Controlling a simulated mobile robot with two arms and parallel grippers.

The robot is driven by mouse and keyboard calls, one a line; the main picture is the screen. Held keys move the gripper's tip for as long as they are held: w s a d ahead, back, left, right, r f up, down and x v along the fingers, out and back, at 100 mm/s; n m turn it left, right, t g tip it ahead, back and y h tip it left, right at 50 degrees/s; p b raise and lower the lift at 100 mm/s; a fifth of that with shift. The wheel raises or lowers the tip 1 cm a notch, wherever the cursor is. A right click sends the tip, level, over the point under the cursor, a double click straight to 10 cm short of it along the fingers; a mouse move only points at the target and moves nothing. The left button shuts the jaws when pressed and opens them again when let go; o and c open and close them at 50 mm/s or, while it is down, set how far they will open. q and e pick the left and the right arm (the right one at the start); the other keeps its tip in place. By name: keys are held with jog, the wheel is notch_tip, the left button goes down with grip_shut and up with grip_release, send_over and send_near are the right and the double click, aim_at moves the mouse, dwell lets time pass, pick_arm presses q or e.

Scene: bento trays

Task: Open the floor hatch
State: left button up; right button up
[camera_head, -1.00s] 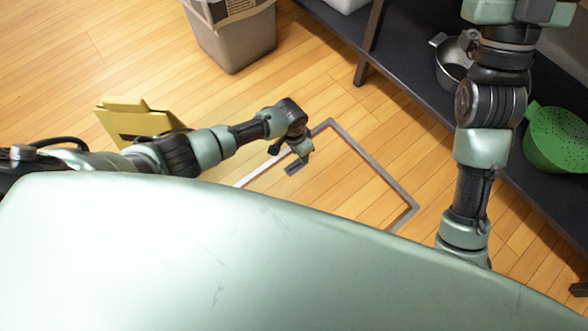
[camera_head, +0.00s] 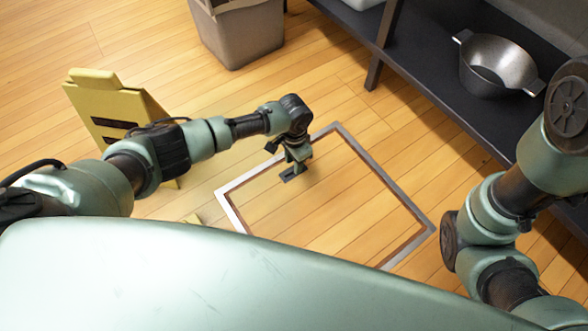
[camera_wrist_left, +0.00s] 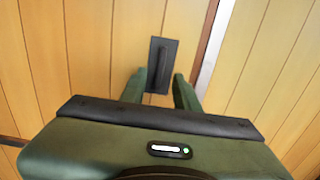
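The floor hatch (camera_head: 325,207) is a square wooden panel level with the plank floor, inside a grey metal frame (camera_head: 385,181). A thin brown edge shows between panel and frame; I cannot tell whether the panel is raised. A dark handle plate with a raised bar (camera_wrist_left: 162,62) lies near the hatch's far left side; it also shows in the head view (camera_head: 288,175). My left gripper (camera_head: 295,168) is down over this handle. In the left wrist view its fingers (camera_wrist_left: 160,88) are apart, on either side of the handle's near end. My right gripper is out of view.
A yellow folding floor sign (camera_head: 115,112) stands left, behind my left arm. A grey-brown bin (camera_head: 240,35) stands at the back. A dark shelf (camera_head: 425,55) with a metal pot (camera_head: 497,68) runs along the right. The floor around the hatch's far side is clear.

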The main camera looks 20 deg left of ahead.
pick_arm(q)
jog(key=shift+f+b, duration=0.75)
jog(key=shift+f, duration=0.6)
grip_shut()
jog(key=shift+r, duration=0.1)
dwell(0.4)
